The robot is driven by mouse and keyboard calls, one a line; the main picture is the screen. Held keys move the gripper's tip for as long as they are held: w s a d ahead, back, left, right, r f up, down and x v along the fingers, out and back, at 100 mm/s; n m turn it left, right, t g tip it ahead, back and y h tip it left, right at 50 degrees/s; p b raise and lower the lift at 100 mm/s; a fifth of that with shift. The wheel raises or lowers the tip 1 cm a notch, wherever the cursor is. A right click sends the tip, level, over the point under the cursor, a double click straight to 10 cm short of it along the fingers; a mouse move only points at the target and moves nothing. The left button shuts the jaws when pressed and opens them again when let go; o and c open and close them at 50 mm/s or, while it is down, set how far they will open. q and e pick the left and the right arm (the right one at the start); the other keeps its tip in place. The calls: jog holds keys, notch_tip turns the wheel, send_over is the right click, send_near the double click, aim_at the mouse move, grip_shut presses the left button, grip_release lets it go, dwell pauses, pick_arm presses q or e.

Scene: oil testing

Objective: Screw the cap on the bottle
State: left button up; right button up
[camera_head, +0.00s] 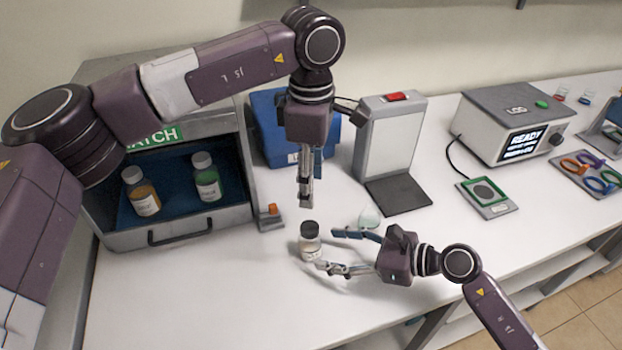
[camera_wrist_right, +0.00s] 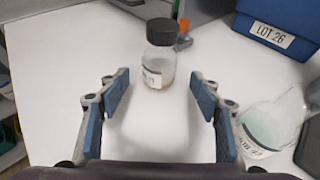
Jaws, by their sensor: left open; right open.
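A small clear bottle (camera_head: 309,250) with a white label and a little pale amber liquid stands upright on the white table. A dark cap (camera_head: 310,229) sits on its mouth; I cannot tell how tight it is. The right wrist view also shows the bottle (camera_wrist_right: 157,68) and the cap (camera_wrist_right: 162,31). My left gripper (camera_head: 306,202) points down just above and behind the cap, its fingers close together in this view and empty. My right gripper (camera_head: 328,249) lies low to the right of the bottle, open, fingers spread towards it. In its wrist view the bottle is centred just beyond the fingertips (camera_wrist_right: 159,95).
A clear flask (camera_head: 370,217) with pale green liquid stands behind my right gripper. A grey cabinet (camera_head: 205,231) holding two capped bottles is at left. A blue box (camera_head: 268,130) and a white panel stand (camera_head: 391,140) are behind. The front left table is clear.

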jog(key=shift+v, duration=2.8)
jog(key=shift+s, duration=0.1)
